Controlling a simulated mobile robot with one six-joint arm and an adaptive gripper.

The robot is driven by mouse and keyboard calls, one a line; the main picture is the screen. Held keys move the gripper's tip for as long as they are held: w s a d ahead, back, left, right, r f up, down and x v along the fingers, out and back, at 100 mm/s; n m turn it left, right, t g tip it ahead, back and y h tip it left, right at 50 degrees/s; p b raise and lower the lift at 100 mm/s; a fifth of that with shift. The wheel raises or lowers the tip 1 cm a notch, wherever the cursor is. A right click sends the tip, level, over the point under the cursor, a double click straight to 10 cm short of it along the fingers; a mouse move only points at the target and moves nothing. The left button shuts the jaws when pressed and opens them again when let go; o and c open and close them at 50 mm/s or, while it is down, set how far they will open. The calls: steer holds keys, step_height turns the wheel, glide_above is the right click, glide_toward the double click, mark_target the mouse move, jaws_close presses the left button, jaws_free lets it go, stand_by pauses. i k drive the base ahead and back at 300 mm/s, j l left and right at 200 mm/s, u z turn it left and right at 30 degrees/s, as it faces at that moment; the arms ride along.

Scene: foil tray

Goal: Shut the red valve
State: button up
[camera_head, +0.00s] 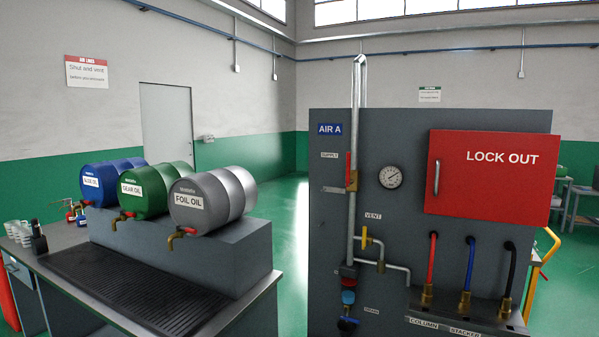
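The red valve (348,168) sits on the vertical grey pipe (357,110) at the left side of the dark panel, beside a small label reading SUPPLY (329,155). Its red lever stands upright, in line with the pipe, above a brass body (352,186). My gripper is not in view.
The dark panel (480,122) also carries a gauge (390,177), a yellow-handled valve (364,240) near the VENT label, a blue knob (347,323) low down, and a red LOCK OUT box (490,175). Red, blue and black hoses hang below it. A bench (65,238) with oil drums stands left.

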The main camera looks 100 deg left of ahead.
mark_target(348, 182)
steer(key=k+j+u, duration=0.15)
steer(key=j+u, duration=0.35)
steer(key=j, duration=0.15)
steer(key=j+u, duration=0.45)
steer(key=j, duration=0.2)
steer(key=j+u, duration=0.5)
steer(key=j, duration=0.2)
steer(key=i+j+u, duration=0.25)
steer(key=j+u, duration=0.25)
steer(key=j, duration=0.15)
steer(key=i+j, duration=0.1)
steer(key=j, duration=0.2)
steer(key=i+j, duration=0.1)
steer(key=j, duration=0.15)
steer(key=i+j, duration=0.1)
steer(key=j, duration=0.2)
